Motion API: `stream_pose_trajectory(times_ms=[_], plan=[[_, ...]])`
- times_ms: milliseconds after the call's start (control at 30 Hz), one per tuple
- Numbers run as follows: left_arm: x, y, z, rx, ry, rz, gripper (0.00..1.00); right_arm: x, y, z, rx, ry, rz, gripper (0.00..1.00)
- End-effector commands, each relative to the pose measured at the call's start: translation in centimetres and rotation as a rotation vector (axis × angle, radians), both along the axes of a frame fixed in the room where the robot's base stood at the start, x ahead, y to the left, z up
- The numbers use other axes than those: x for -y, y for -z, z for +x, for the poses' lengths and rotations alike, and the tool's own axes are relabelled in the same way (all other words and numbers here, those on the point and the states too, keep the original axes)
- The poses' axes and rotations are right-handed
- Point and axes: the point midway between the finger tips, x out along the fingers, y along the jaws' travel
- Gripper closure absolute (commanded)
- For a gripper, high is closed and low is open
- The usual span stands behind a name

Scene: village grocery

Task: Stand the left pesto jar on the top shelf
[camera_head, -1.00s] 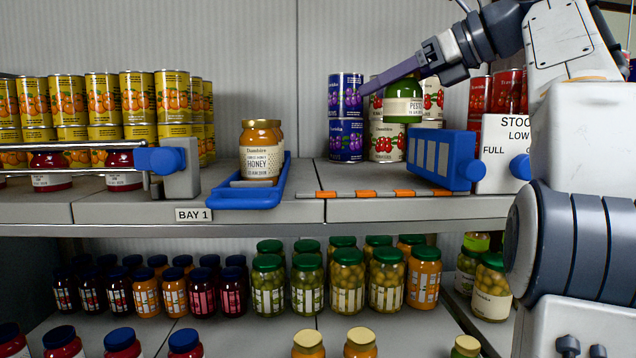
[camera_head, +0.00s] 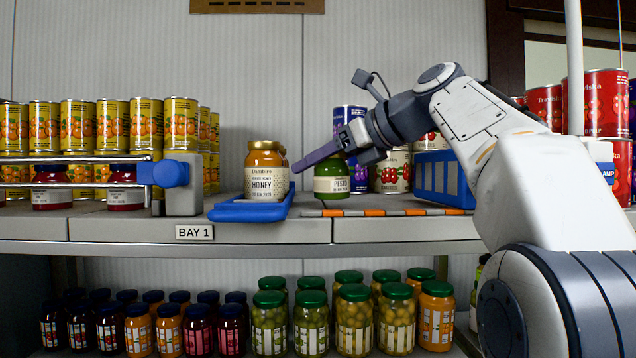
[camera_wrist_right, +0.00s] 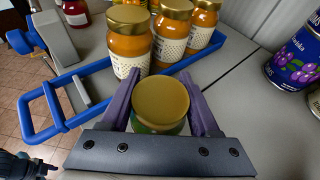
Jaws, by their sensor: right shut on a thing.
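The pesto jar (camera_head: 332,184), with green contents and a pale label, is upright at the top shelf, just right of the blue honey tray (camera_head: 252,213). My right gripper (camera_head: 312,162) is shut on it near its top. In the right wrist view the gold lid (camera_wrist_right: 161,101) sits between the two purple fingers of my right gripper (camera_wrist_right: 162,100). The jar's base is at or just above the shelf surface; I cannot tell whether it touches.
Honey jars (camera_head: 264,172) stand in the blue tray close to the left. Purple cans (camera_head: 358,178) and cherry cans (camera_head: 393,172) stand behind, with a blue slotted box (camera_head: 441,179) to the right. The shelf (camera_head: 405,230) has an orange-striped front strip (camera_head: 370,212).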

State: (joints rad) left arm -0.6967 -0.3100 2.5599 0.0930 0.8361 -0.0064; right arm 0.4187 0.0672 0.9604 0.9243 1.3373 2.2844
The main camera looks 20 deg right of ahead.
Motion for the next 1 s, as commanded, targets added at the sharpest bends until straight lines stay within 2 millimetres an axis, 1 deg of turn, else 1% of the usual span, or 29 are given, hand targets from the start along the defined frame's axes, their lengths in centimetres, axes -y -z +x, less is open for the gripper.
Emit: stream_pose_trajectory(times_ms=[33,133,400,433,467,500,833,933,1000], plan=[[0.0,0.5,0.0,0.000,0.000,0.000,0.50,0.0,0.9,-0.1,0.000,0.000,0.002,1.00],[0.0,0.7,0.0,0.000,0.001,0.000,0.50,0.0,1.7,-0.1,0.001,0.000,0.001,1.00],[0.0,0.7,0.0,0.000,0.001,0.000,0.50,0.0,2.0,0.0,-0.001,-0.001,0.000,1.00],[0.0,0.7,0.0,0.000,0.001,0.000,0.50,0.1,2.1,0.0,-0.003,0.000,-0.001,0.26],[0.0,0.7,0.0,0.000,0.001,0.000,0.50,0.1,2.1,0.0,-0.003,0.000,-0.001,0.15],[0.0,0.7,0.0,0.000,0.001,0.000,0.50,0.0,2.1,0.0,-0.002,0.000,0.000,0.06],[0.0,0.7,0.0,0.000,0.001,0.000,0.50,0.1,2.0,-0.1,-0.001,0.000,-0.001,0.06],[0.0,0.8,0.0,0.000,0.001,0.000,0.50,0.6,1.7,-0.7,0.001,0.003,0.000,0.06],[0.0,0.9,0.0,0.000,0.001,0.000,0.50,1.2,1.3,-1.5,0.002,0.005,0.000,0.06]])
